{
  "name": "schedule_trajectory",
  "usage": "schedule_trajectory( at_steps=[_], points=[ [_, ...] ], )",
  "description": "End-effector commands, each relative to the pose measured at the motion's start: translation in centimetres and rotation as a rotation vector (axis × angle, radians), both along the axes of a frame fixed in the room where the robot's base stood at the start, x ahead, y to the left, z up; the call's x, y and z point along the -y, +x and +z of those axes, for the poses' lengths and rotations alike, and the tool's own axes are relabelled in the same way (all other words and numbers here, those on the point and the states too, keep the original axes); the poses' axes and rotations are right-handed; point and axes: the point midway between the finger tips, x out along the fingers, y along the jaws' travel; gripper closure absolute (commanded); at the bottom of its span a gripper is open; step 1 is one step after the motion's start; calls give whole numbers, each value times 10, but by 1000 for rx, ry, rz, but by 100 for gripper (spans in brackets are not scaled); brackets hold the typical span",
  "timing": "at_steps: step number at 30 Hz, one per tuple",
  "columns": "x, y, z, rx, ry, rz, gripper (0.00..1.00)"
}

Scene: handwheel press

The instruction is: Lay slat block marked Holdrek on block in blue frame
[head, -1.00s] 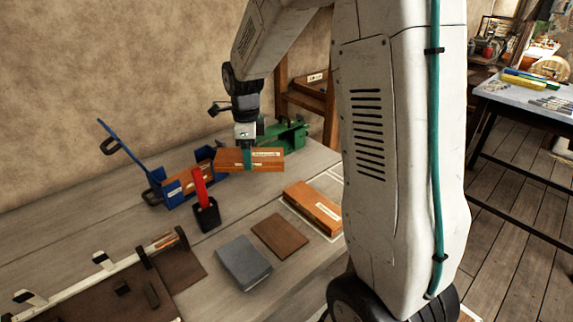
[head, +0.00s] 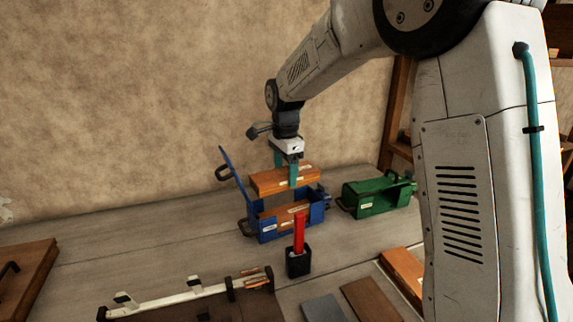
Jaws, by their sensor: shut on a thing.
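My gripper (head: 286,172) is shut on an orange-brown slat block (head: 268,182) with pale labels on its side. It holds the block level above the blue frame (head: 267,230), with the block's near side facing me. The blue frame stands on the bench with its blue lever arm (head: 232,172) raised at the left. Another orange-brown block (head: 283,214) sits inside the frame. A gap shows between the held block and the one below it. The label writing is too small to read.
A green frame (head: 372,202) stands to the right of the blue one. A black holder (head: 298,264) with a red upright piece (head: 299,232) stands just in front. Another orange block (head: 403,270), a brown plate (head: 369,302) and a grey block (head: 322,309) lie at the front right.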

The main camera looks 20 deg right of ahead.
Motion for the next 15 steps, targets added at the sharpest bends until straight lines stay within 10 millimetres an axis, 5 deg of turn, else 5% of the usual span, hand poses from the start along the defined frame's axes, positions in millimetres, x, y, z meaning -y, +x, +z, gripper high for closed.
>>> schedule_trajectory(
  at_steps=[15],
  points=[
    [3,0,-54,-1,0,-5,65]
  ],
)
